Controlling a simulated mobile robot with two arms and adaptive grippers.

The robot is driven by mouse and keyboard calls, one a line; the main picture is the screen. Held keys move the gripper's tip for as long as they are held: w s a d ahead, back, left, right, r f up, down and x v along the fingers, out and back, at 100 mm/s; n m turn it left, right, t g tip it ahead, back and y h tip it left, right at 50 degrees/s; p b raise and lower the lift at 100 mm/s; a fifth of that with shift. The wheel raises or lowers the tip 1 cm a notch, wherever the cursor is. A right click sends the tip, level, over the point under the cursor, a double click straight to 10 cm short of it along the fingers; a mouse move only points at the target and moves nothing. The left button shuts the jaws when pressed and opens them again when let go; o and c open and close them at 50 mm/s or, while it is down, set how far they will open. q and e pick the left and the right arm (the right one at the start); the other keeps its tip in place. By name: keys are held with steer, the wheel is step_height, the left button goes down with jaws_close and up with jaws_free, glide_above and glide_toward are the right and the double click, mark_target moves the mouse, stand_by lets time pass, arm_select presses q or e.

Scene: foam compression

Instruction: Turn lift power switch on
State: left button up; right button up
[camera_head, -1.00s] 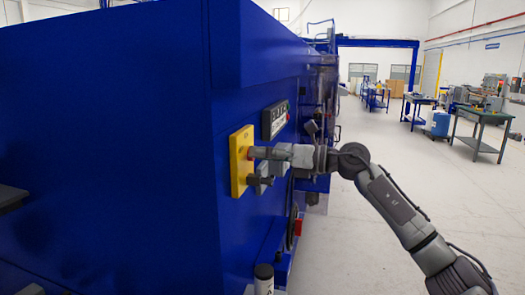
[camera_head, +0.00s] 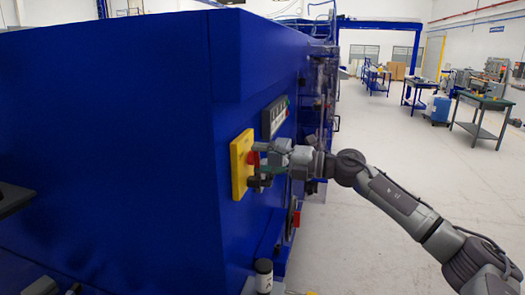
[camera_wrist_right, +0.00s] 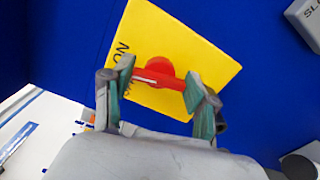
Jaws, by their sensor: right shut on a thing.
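The lift power switch is a red rotary knob with a bar handle on a yellow plate (camera_head: 240,172), fixed to the side of the blue machine. The red knob (camera_head: 253,158) shows between my right fingers in the head view. My right gripper (camera_head: 259,166) is at the plate, one finger above the other. In the right wrist view it is shut on the red handle (camera_wrist_right: 158,76), with a greenish fingertip pad at each end of it. Black lettering on the yellow plate (camera_wrist_right: 205,50) is partly hidden by a finger.
The large blue machine (camera_head: 110,120) fills the left side. A grey label panel (camera_head: 274,117) sits just beyond the switch. A dark cylinder (camera_head: 264,275) stands low by the machine. Open floor (camera_head: 400,165) lies to the right, with workbenches (camera_head: 482,105) farther back.

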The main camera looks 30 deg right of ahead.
steer(key=shift+m+p, duration=0.8)
steer(key=shift+m, duration=0.5)
steer(key=shift+d, duration=0.1)
steer(key=o, duration=1.2)
steer(key=shift+c, duration=0.2)
steer(key=shift+f, duration=0.1)
